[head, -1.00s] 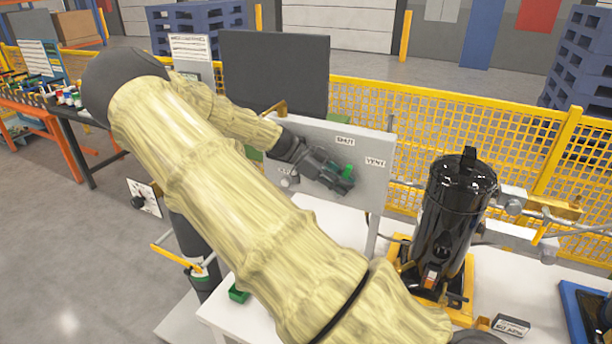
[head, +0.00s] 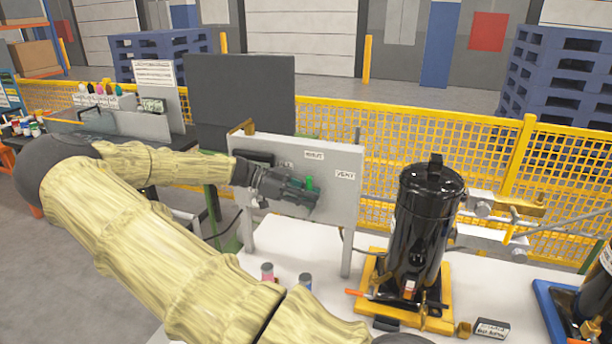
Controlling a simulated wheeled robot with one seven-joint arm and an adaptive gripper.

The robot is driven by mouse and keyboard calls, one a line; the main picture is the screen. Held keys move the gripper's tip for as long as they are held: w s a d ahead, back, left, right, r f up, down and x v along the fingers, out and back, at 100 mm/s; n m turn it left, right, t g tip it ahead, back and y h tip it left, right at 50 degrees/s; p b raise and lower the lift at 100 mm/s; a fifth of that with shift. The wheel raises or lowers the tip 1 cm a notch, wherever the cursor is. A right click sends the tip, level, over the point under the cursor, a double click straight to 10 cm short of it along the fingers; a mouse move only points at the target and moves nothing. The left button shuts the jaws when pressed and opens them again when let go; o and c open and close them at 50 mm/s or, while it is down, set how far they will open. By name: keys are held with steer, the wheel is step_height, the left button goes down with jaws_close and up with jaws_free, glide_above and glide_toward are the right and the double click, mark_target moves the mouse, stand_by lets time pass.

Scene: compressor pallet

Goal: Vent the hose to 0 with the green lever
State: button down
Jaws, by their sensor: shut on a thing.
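The green lever (head: 309,184) shows at the grey panel (head: 345,207), with only its upper tip clear of my gripper. My gripper (head: 308,196) is shut on the lever and reaches it from the left. The panel carries a "SHUT" label (head: 314,155) above the lever and a "VENT" label (head: 345,175) to its right. The lever's tip points up and lies nearer the "SHUT" label. My gripper hides the lever's lower part and pivot. I see no hose or gauge reading that I can make out.
A black cylinder (head: 425,215) stands on a yellow base (head: 440,317) right of the panel. A yellow mesh fence (head: 440,150) runs behind. A dark board (head: 240,95) stands behind the panel.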

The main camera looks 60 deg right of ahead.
steer(key=c, duration=1.4)
jaws_free()
steer(key=shift+w, duration=0.1)
steer(key=v, duration=1.1)
steer(key=shift+w+r, duration=0.2)
steer(key=shift+w, duration=0.2)
steer(key=shift+a, duration=0.1)
